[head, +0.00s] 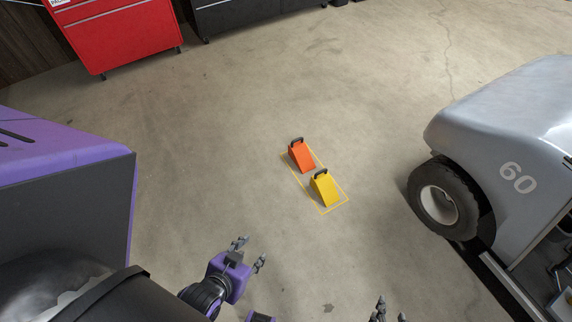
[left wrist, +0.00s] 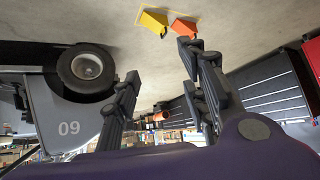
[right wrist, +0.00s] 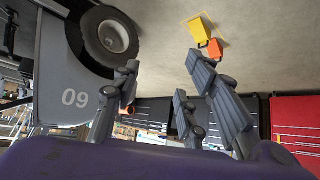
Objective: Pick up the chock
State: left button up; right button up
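Two wedge-shaped chocks with dark handles stand on the floor inside a yellow outlined rectangle. The orange chock (head: 301,156) is further back and the yellow chock (head: 323,189) is nearer. In the left wrist view the yellow chock (left wrist: 153,22) and the orange chock (left wrist: 183,28) are upside down at the top. The right wrist view also shows the yellow chock (right wrist: 200,29) and the orange chock (right wrist: 215,47). My left gripper (head: 250,252) is open and empty, nearer than the chocks and to their left. My right gripper (head: 388,312) is open at the bottom edge, partly cut off.
A grey cart with a black wheel (head: 446,198) and the number 60 stands at the right. A red cabinet (head: 120,35) and a dark cabinet (head: 250,14) stand at the back. Concrete floor around the chocks is clear.

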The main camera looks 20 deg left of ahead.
aim_at(322, 184)
jog(key=u, duration=0.3)
jog(key=i+l+u, duration=0.1)
jog(key=i, duration=0.4)
jog(key=i+l+u, duration=0.1)
jog(key=i+l, duration=0.15)
jog(key=i, duration=0.2)
jog(key=i+l+u, duration=0.15)
jog(key=i, duration=0.35)
